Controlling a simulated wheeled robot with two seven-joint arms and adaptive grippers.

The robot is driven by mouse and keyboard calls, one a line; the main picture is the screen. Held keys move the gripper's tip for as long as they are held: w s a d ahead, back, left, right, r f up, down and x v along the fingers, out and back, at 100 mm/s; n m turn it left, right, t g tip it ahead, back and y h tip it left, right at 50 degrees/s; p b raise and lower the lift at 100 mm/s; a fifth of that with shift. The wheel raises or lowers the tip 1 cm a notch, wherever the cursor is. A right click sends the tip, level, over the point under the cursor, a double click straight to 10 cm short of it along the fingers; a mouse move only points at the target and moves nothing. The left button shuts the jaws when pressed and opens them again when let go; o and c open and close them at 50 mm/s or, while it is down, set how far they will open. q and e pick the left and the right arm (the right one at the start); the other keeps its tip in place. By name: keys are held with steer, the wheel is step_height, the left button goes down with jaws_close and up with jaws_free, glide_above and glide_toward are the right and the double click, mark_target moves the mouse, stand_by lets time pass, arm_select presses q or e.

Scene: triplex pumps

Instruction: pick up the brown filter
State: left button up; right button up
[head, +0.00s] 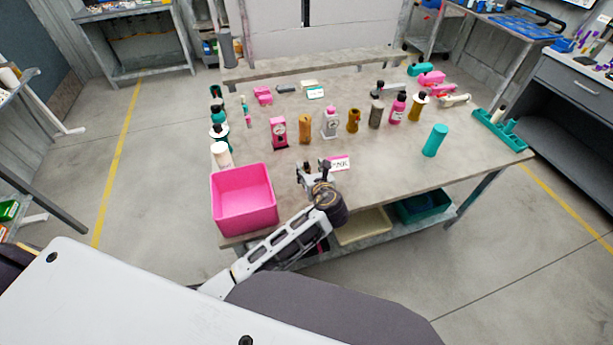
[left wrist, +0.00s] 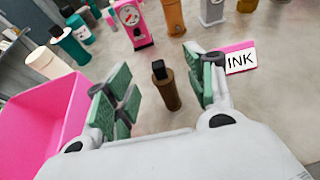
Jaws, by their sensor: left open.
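A tan-brown cylinder (head: 305,128), seemingly the brown filter, stands upright on the table beyond my left gripper. Its lower part also shows at the top of the left wrist view (left wrist: 174,16). A second brown, notched part (head: 353,120) stands to its right. My left gripper (head: 314,175) is open over the table's near side. In the left wrist view, a dark brown bottle with a black cap (left wrist: 166,86) stands between its green-padded fingers, with gaps on both sides. In the head view the gripper mostly hides this bottle. My right gripper is not in view.
A pink bin (head: 243,198) stands left of the gripper. A pink-edged INK card (head: 339,163) lies close to the right finger. A pink gauge block (head: 279,131), a white gauge block (head: 330,122) and a teal cylinder (head: 435,140) stand around. The front right table area is clear.

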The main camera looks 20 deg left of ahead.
mark_target(307, 164)
arm_select(q)
steer(key=shift+x, duration=2.6)
steer(key=shift+s+a+f, duration=0.1)
steer(key=shift+s+a, duration=0.05)
steer(key=c, duration=1.2)
steer(key=shift+o, duration=0.2)
steer(key=shift+r+p, duration=0.3)
steer(key=shift+r, duration=4.7)
